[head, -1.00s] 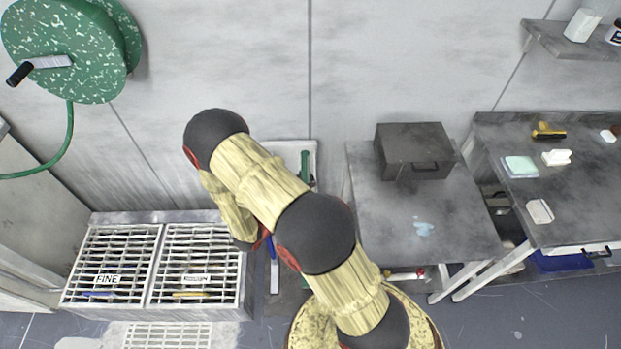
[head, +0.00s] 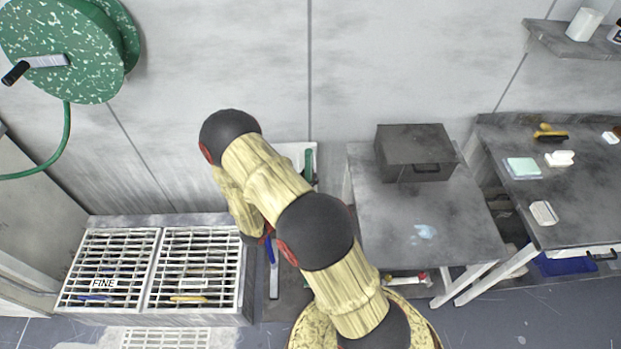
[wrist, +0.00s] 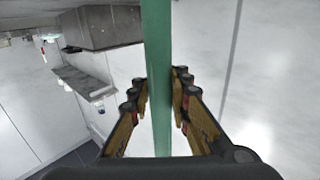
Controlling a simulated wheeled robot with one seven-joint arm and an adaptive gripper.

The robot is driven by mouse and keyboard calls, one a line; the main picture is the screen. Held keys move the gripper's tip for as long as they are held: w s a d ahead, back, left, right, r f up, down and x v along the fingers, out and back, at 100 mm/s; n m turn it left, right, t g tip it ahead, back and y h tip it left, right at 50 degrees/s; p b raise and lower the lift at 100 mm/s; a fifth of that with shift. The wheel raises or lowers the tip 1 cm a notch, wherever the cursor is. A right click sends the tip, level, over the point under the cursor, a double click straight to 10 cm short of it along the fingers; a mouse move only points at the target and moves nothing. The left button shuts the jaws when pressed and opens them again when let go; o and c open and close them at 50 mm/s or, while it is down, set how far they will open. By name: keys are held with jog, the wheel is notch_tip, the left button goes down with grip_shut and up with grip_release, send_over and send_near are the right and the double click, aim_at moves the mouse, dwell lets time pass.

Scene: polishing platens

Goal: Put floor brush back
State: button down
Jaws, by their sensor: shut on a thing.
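A green handle (wrist: 156,40) runs top to bottom through the middle of the wrist view, most likely the floor brush's. My gripper (wrist: 160,88) is shut around it, with a finger on either side. The brush's head is not in the wrist view. In the head view my arm hides the gripper. A short green upright length (head: 308,165) shows just right of the arm, in front of a pale panel (head: 290,150) on the wall. I cannot tell whether it is the same handle. A blue-and-grey tool (head: 272,265) shows partly below the arm.
Two grated basins (head: 150,265), one labelled FINE, stand at the left. A green hose reel (head: 65,50) hangs above them. A grey table (head: 440,220) with a dark box (head: 413,152) stands to the right. A workbench (head: 580,210) with small items is at far right.

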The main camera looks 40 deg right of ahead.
jog(key=c, duration=2.2)
grip_release()
jog(key=shift+f, duration=0.15)
jog(key=o, duration=0.5)
jog(key=shift+o, duration=0.2)
jog(key=s+a+p, duration=0.2)
jog(key=a, duration=0.9)
jog(key=shift+s+a+r, duration=0.2)
jog(key=shift+a, duration=0.2)
